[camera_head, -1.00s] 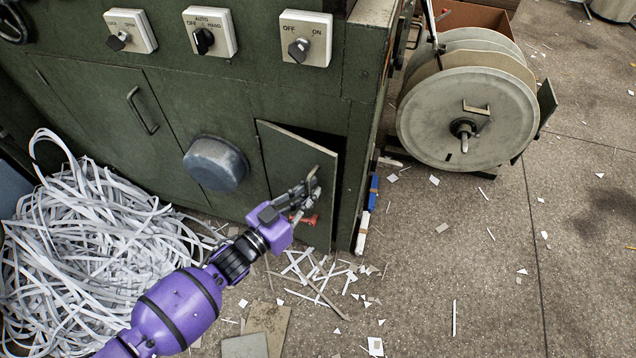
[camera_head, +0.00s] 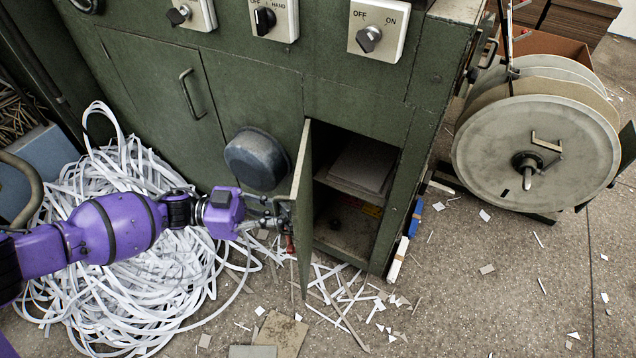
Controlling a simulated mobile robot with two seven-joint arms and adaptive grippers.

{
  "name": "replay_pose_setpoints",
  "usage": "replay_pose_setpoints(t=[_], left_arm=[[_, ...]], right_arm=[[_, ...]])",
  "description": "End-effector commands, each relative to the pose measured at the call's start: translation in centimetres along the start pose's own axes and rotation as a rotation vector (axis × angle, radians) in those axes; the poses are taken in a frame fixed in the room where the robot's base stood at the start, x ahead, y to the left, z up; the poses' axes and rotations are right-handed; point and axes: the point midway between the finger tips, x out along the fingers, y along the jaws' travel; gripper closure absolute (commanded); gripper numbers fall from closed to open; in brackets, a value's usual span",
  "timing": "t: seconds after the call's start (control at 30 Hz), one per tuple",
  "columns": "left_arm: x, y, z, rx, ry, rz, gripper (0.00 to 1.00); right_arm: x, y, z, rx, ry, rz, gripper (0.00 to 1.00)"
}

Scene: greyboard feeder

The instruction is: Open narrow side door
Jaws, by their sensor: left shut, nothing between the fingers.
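The narrow side door (camera_head: 303,208) of the green cabinet stands wide open, swung out to the left and seen nearly edge-on. The opening behind it shows a shelf with pale sheets (camera_head: 363,165) on it and a lower space. My left gripper (camera_head: 284,222) is at the outer face of the door, on its left side, with its fingers shut and nothing held. The door handle is hidden or too small to make out. Whether the fingers touch the door, I cannot tell. My right gripper is not in view.
A heap of white paper strips (camera_head: 110,260) lies under my left arm. A round dark metal bowl-shaped part (camera_head: 256,158) juts from the cabinet beside the door. A large reel (camera_head: 535,155) stands at the right. Scraps litter the floor, which is otherwise open at lower right.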

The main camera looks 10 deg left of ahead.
Motion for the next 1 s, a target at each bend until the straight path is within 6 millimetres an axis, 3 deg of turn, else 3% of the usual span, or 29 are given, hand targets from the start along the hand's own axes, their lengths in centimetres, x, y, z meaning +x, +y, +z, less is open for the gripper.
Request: replay_pose_setpoints(t=[0.3,0.77,1.0], left_arm=[[-1.7,0.2,0.1,-0.005,0.003,0.009,1.00],[-2.3,0.1,0.3,-0.006,-0.004,0.005,1.00],[-2.2,-0.1,0.2,-0.004,-0.004,0.002,0.72]], right_arm=[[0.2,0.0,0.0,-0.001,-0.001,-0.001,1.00],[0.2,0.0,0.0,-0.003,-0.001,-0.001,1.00],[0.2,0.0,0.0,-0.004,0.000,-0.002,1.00]])
